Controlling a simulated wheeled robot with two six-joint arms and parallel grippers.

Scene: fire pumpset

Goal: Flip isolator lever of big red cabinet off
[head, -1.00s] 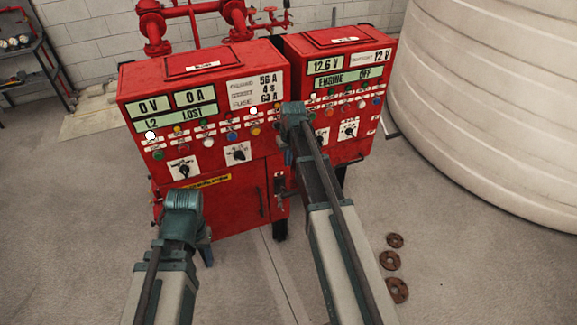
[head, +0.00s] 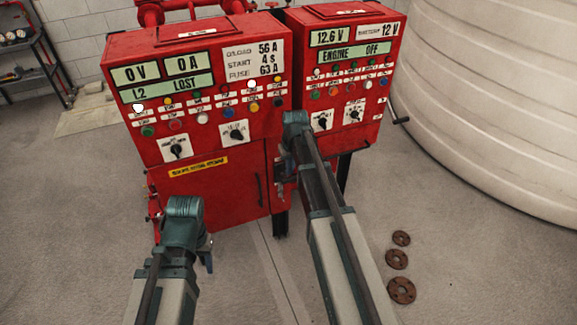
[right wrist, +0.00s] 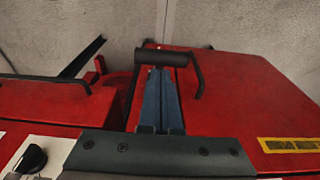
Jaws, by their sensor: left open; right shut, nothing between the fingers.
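The big red cabinet (head: 230,190) stands left of centre in the head view, with a yellow label on its lower door. In the right wrist view a black cylindrical grip (right wrist: 160,57), apparently the isolator lever's, lies across the tips of my right gripper (right wrist: 162,75). I cannot tell whether they touch. My right gripper is shut and empty. My left gripper (head: 207,260) is open and low in front of the cabinet, its fingers mostly hidden.
A smaller red cabinet (head: 345,95) stands close on the right, leaving a narrow gap. The big cabinet's black door handle (right wrist: 198,75) is beside the grip. A white tank (head: 490,90) fills the right. Rusty flanges (head: 397,260) lie on the floor.

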